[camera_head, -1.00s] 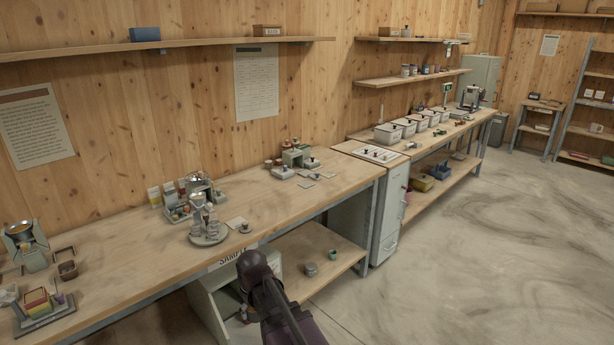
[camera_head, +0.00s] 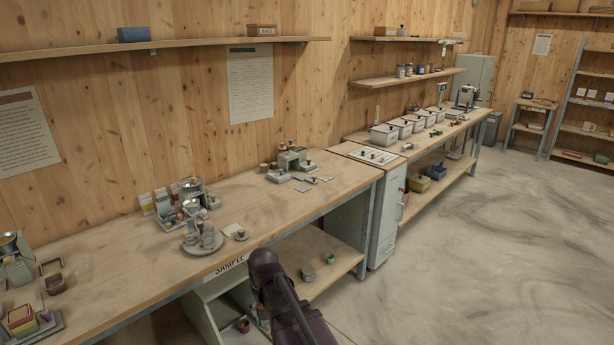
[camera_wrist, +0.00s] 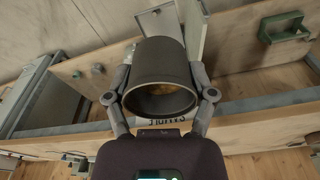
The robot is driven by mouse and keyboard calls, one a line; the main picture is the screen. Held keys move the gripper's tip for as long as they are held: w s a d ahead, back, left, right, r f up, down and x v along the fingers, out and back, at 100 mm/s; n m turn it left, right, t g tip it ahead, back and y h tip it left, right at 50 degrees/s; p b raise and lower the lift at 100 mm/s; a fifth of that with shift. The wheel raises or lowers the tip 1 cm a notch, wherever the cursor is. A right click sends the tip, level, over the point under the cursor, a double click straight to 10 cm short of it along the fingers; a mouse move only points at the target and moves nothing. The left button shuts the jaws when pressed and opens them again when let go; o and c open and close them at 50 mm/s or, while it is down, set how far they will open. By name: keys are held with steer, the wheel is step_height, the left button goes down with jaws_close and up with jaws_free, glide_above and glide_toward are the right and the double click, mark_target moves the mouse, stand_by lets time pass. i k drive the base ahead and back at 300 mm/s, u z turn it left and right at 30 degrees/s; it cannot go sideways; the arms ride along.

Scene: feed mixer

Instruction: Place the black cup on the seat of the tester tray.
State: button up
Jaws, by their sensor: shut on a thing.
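The black cup (camera_wrist: 160,82) fills the middle of the wrist view, its open mouth toward the camera, with something yellowish-brown visible inside. My gripper (camera_wrist: 160,92) is shut on it, one finger on each side. In the head view my dark arm reaches over the front edge of the bench near the SAMPLE label; it hides the cup and fingers there. I cannot tell for sure which item is the tester tray. A grey-green device with small flat trays (camera_head: 293,160) stands toward the right end of the near bench.
The near bench (camera_head: 110,262) carries a round stand of small cups (camera_head: 203,240) and a metal device (camera_head: 190,190). A white cabinet (camera_head: 378,200) stands at its right end. A lower shelf (camera_head: 325,277) holds two small cups. A green holder (camera_wrist: 285,27) shows in the wrist view.

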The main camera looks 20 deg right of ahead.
mark_target(302, 177)
steer(key=z, duration=0.35)
steer(key=i, duration=0.55)
steer(key=z, duration=0.55)
steer(key=i, duration=1.95)
steer(key=u, duration=0.5)
